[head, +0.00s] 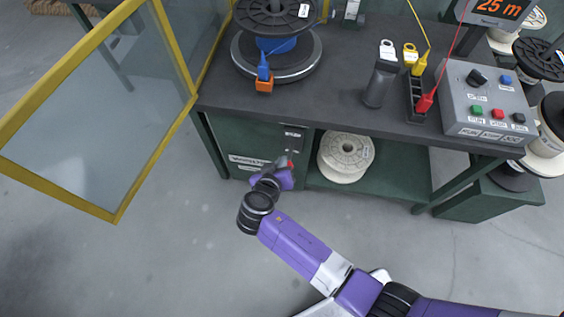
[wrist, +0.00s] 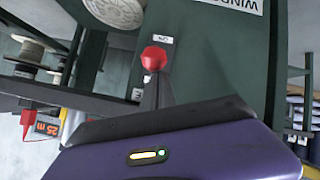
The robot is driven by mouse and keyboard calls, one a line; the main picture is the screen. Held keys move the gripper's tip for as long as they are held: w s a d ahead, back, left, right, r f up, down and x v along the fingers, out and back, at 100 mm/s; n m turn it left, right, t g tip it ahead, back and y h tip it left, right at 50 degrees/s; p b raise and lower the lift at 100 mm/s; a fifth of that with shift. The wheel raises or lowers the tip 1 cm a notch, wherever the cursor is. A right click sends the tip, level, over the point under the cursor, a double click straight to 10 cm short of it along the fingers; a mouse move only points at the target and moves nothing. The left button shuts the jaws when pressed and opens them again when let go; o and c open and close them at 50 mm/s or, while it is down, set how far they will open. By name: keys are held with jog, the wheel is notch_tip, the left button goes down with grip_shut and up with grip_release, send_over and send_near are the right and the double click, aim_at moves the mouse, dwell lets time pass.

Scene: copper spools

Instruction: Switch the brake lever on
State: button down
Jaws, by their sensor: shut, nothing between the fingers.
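The brake lever shows by its red knob (wrist: 154,59) in the wrist view, against the dark green cabinet front. In the head view the red knob (head: 291,164) is small, beside the far end of my arm. My gripper (head: 285,178) is low in front of the cabinet under the bench. In the wrist view my gripper (wrist: 155,82) is shut and empty, its dark fingers pointing at the knob. Knob and fingertips overlap in that view; I cannot tell whether they touch. The lever's shaft is largely hidden.
The dark bench (head: 340,112) carries a spool on a turntable (head: 245,68), a grey control box (head: 487,100) and a display reading 25 m (head: 497,10). A white spool (head: 345,157) sits on the lower shelf. A yellow-framed glass guard (head: 100,110) stands at the left. The floor in front is clear.

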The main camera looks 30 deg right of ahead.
notch_tip(320, 180, down, 12)
jog(key=s+a+t+h+b, duration=0.1)
jog(key=t+h+b, duration=0.4)
jog(key=b, duration=2.3)
jog(key=shift+s+m+t+b, duration=0.3)
jog(key=shift+s+t+b, duration=0.05)
jog(key=shift+t, duration=0.05)
